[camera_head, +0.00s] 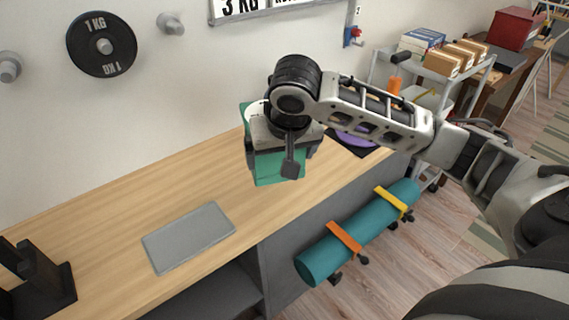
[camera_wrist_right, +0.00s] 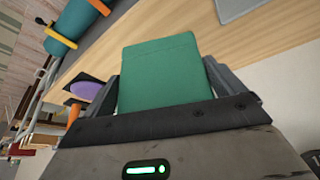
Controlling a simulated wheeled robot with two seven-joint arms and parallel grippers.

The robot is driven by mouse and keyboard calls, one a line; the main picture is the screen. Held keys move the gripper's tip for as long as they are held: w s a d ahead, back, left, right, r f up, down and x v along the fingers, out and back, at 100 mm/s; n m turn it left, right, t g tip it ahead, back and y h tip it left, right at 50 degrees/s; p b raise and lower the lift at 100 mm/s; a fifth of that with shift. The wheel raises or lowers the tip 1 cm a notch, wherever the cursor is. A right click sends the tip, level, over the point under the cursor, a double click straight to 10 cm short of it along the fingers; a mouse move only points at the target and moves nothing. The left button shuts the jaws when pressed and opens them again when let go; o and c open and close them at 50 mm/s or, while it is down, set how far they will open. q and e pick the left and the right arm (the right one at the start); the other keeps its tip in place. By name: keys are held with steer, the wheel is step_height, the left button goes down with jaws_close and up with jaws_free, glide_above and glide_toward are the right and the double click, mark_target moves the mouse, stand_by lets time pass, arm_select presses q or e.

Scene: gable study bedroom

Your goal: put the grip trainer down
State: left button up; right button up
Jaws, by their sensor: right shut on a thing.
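My right gripper (camera_head: 283,150) is shut on the grip trainer (camera_head: 265,172), a flat green block-like thing. In the right wrist view the grip trainer (camera_wrist_right: 160,75) sits between the two dark fingers of the gripper (camera_wrist_right: 168,85), its plain green face toward the camera. The gripper hides part of it in the head view. It appears held above the wooden worktop (camera_head: 110,215); the exact height is hard to tell. A flat grey slab (camera_head: 188,237) lies on the worktop to the lower left of it. My left gripper is not in view.
A black stand (camera_head: 40,280) is at the worktop's left end. A purple round thing (camera_head: 352,134) on a dark mat lies behind my right arm. A rolled teal mat (camera_head: 350,240) hangs at the worktop's right front side. Bare wood surrounds the grey slab.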

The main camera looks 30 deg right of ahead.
steer(key=w+d+f, duration=0.2)
steer(key=w+d, duration=0.1)
steer(key=shift+w+d, duration=0.1)
steer(key=shift+d, duration=0.05)
steer(key=w+d+f, duration=0.2)
steer(key=f, duration=0.1)
steer(key=w+d+f+b, duration=0.1)
steer(key=f, duration=0.1)
steer(key=shift+w+f, duration=0.1)
steer(key=shift+f, duration=0.15)
steer(key=shift+w+d+f, duration=0.15)
steer(key=shift+f, duration=1.6)
steer(key=shift+f, duration=0.1)
steer(key=o, duration=0.8)
steer(key=shift+c, duration=0.2)
steer(key=p+v, duration=0.1)
steer(key=v, duration=1.1)
